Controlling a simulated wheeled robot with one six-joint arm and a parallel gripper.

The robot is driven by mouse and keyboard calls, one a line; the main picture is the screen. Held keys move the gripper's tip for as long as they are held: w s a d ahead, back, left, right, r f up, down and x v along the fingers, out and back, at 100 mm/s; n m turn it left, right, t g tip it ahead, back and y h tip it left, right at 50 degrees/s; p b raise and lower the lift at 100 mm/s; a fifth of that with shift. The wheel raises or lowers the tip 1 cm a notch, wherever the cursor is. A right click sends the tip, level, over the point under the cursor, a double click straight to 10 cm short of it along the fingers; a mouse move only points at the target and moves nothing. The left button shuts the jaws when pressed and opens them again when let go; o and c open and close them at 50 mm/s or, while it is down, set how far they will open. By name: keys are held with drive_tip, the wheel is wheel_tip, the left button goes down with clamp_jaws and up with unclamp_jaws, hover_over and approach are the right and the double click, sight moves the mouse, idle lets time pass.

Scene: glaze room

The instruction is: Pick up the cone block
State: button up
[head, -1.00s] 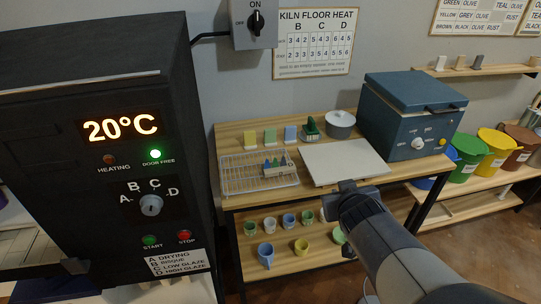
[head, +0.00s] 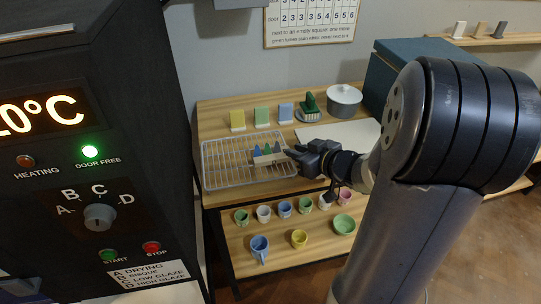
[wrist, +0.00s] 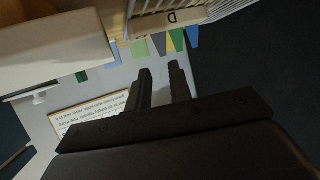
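The cone block (head: 265,160) is a pale bar with several small coloured cones standing on it. It sits on the white wire rack (head: 218,177) on the wooden table. In the wrist view, which is upside down, the block (wrist: 148,24) bears a letter D, and its cones are grey, yellow, blue and green. My gripper (head: 292,153) is just right of the block in the head view. In the wrist view my gripper (wrist: 160,70) has a clear gap between its fingers, with nothing in it. The fingertips appear short of the cones.
Yellow, green and blue tiles (head: 262,116), a green tool (head: 309,106) and a lidded pot (head: 344,100) stand behind the rack. A pale board (head: 345,132) lies right of it. Cups (head: 260,246) fill the lower shelf. The kiln (head: 90,90) stands close at left.

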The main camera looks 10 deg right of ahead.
sight(278, 144)
drive_tip(key=b+x, duration=0.1)
drive_tip(key=x, duration=0.5)
drive_tip(key=shift+w+a+f, duration=0.15)
drive_tip(key=shift+w, duration=0.15)
drive_tip(key=shift+c, duration=0.6)
clamp_jaws()
